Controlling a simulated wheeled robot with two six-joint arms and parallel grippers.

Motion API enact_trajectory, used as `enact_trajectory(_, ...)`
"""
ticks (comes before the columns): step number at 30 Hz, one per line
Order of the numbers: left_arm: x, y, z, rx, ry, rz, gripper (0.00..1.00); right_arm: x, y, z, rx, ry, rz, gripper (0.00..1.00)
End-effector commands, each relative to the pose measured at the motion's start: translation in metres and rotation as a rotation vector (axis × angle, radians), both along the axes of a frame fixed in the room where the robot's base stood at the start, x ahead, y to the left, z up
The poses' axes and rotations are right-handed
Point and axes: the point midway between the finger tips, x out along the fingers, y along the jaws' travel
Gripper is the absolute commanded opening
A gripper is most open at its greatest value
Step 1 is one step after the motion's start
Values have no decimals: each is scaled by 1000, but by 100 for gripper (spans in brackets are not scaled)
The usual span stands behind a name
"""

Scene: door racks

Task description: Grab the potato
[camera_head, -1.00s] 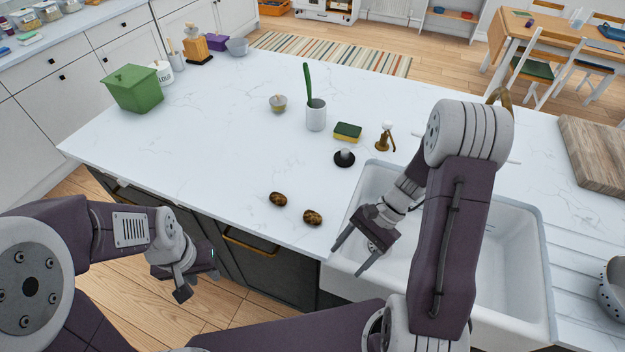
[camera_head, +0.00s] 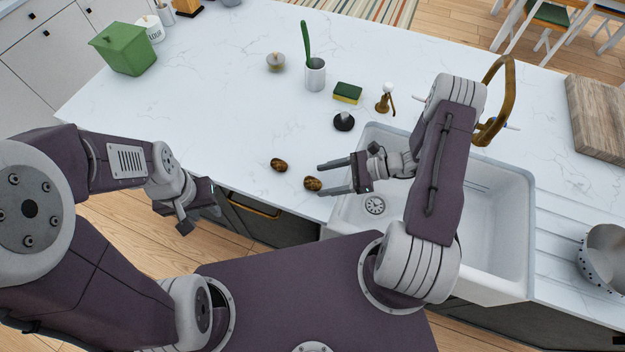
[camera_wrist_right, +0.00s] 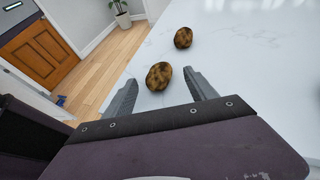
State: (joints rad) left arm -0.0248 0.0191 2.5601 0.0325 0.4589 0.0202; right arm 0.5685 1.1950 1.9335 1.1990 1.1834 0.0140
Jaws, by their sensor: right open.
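Two brown potatoes lie on the white counter in the head view. The nearer potato (camera_head: 312,183) is on the right and the other potato (camera_head: 278,165) is up and to its left. My right gripper (camera_head: 320,179) is open, its fingers pointing left at the nearer potato. In the right wrist view the nearer potato (camera_wrist_right: 159,76) shows between the two fingertips (camera_wrist_right: 160,88), partly beyond them, and the farther potato (camera_wrist_right: 183,38) lies past it. I cannot tell whether a finger touches it. My left gripper (camera_head: 187,222) hangs in front of the counter edge, away from the potatoes; its jaws are unclear.
A white sink (camera_head: 485,220) lies under my right arm. A black round stopper (camera_head: 344,122), a sponge (camera_head: 348,92), a brass dispenser (camera_head: 386,99) and a cup with a green brush (camera_head: 315,75) stand behind. The counter left of the potatoes is clear.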

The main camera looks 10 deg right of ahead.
Motion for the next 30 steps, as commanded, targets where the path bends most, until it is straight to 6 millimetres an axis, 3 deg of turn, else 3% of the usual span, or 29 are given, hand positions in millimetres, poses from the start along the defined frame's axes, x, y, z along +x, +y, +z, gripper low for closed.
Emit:
enact_trajectory(1,0,0,10,0,0,0,36,-1,10,2,2,5,4,66)
enact_trajectory(5,0,0,11,0,0,0,36,3,24,-8,0,1,3,66)
enact_trajectory(12,0,0,10,0,0,0,36,5,26,-10,-1,-1,0,66)
enact_trajectory(19,0,0,10,0,0,0,36,4,26,-10,-1,-1,0,3)
enact_trajectory(30,0,0,8,0,0,0,36,5,26,-2,-1,-2,1,3)
